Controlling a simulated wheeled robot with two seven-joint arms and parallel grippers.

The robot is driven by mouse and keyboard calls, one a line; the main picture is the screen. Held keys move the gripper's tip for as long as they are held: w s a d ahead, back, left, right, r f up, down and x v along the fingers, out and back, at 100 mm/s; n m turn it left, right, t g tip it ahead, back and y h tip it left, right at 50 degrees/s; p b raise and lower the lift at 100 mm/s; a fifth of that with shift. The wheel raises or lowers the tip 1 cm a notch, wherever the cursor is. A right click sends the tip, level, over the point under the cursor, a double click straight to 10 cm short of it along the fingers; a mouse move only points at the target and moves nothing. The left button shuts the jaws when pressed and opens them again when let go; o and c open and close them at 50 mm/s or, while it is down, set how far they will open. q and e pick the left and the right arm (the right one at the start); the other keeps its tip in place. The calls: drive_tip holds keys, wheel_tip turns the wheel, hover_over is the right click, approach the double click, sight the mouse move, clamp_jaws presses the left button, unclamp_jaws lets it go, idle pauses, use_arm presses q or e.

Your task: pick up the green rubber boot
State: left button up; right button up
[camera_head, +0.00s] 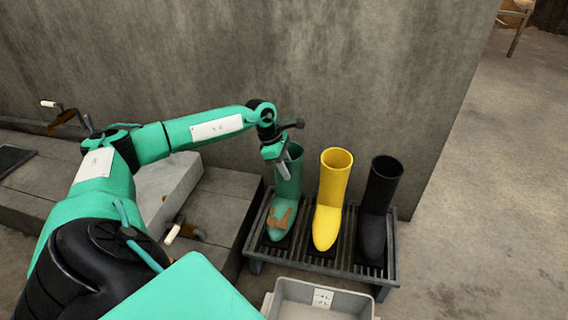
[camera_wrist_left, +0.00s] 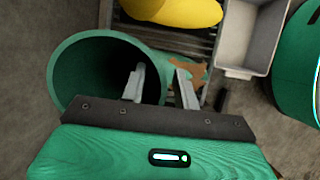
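The green rubber boot (camera_head: 289,178) stands upright on the slatted rack, leftmost of the boots, with a brown patch on its foot. In the left wrist view the boot's round opening (camera_wrist_left: 80,75) faces the camera. My left gripper (camera_head: 284,168) is at the boot's top. In the left wrist view its fingers (camera_wrist_left: 160,80) are apart, one over or inside the opening and the other outside the rim, with the boot's wall between them. Whether they touch the wall is not clear. My right gripper is not in view.
A yellow boot (camera_head: 331,190) and a black boot (camera_head: 378,205) stand on the rack (camera_head: 390,262) to the right. A grey bin (camera_head: 358,303) is in front of the rack. A concrete wall (camera_head: 390,70) rises close behind. A ledge (camera_head: 222,205) lies left of the rack.

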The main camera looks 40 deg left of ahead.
use_arm(q)
drive_tip(key=shift+f, duration=0.15)
clamp_jaws()
drive_tip(key=shift+w, duration=0.1)
idle(1.3)
